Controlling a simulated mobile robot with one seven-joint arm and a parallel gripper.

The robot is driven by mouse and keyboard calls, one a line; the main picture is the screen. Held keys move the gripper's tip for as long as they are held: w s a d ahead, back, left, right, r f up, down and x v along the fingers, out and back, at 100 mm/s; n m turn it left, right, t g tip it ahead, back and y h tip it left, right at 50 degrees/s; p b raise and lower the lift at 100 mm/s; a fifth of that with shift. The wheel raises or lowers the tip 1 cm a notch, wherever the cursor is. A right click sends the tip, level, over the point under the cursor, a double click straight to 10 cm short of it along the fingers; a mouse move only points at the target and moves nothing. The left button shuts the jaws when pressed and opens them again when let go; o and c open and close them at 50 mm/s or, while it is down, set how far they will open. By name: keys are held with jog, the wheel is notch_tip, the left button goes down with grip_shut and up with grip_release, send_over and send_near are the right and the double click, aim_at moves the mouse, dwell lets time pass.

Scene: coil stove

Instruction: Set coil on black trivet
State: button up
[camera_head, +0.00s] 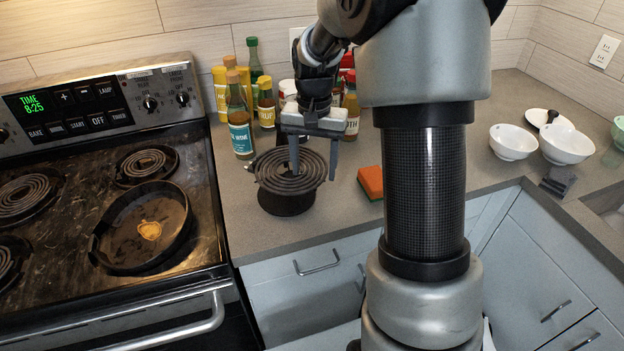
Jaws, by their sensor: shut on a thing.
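The dark spiral coil (278,178) is at the front of the counter, just right of the stove, and looks about level. A round black stand (286,205), which looks like the black trivet, is directly beneath it. The coil hides the stand's top, so I cannot tell whether the two touch. My gripper (314,173) points down over the coil's right side, one finger inside the rings and the other outside the right rim. It is shut on the coil.
Several bottles (240,120) stand behind the coil. An orange sponge (371,182) lies to its right. The stove (105,210) at left has several coils and a black pan (145,228). White bowls (513,143) and a small dark object (557,181) are at right.

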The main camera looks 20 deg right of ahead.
jog(key=shift+f, duration=1.8)
jog(key=shift+f, duration=0.1)
jog(key=shift+f+b, duration=0.1)
jog(key=shift+b, duration=0.2)
jog(key=o, duration=1.4)
